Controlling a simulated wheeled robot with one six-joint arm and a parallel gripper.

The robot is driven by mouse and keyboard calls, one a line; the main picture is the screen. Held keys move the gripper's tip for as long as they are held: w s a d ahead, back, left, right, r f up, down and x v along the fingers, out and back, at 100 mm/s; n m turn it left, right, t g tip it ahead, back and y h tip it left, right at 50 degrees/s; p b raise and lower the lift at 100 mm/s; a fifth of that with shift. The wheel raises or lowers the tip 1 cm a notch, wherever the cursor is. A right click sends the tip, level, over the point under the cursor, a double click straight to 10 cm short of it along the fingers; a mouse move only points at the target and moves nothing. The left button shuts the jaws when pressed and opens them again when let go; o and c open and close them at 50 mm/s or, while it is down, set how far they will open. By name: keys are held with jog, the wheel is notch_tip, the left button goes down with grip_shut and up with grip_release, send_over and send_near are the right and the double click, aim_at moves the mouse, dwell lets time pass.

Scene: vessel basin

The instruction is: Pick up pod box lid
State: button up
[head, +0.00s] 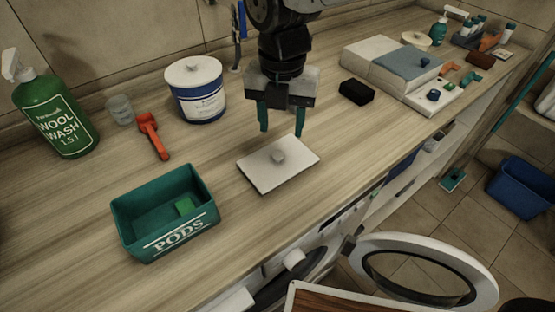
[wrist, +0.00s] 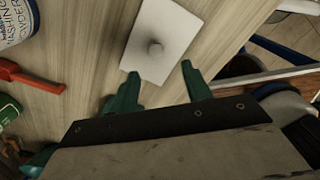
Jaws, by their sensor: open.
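The pod box lid (head: 262,170) is a flat pale rectangle with a round grey knob (head: 278,156) at its middle. It lies on the counter to the right of the green pod box (head: 130,228). My gripper (head: 282,132) points down above the lid's far side, open and empty. In the wrist view, the lid (wrist: 178,30) and its knob lie beyond the green fingertips (wrist: 160,74), and the fingers are apart from the knob.
A white and blue washing powder tub (head: 198,100) stands behind, with a red scoop (head: 153,138) and a clear cup (head: 120,109) to its left. A black block (head: 356,91) lies to the right. The counter around the lid is clear, and its front edge is close by.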

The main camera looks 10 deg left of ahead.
aim_at(278, 154)
jog(key=shift+n, duration=0.4)
jog(key=f, duration=0.8)
jog(key=shift+w+a+f, duration=0.15)
jog(key=shift+a, duration=0.2)
grip_shut()
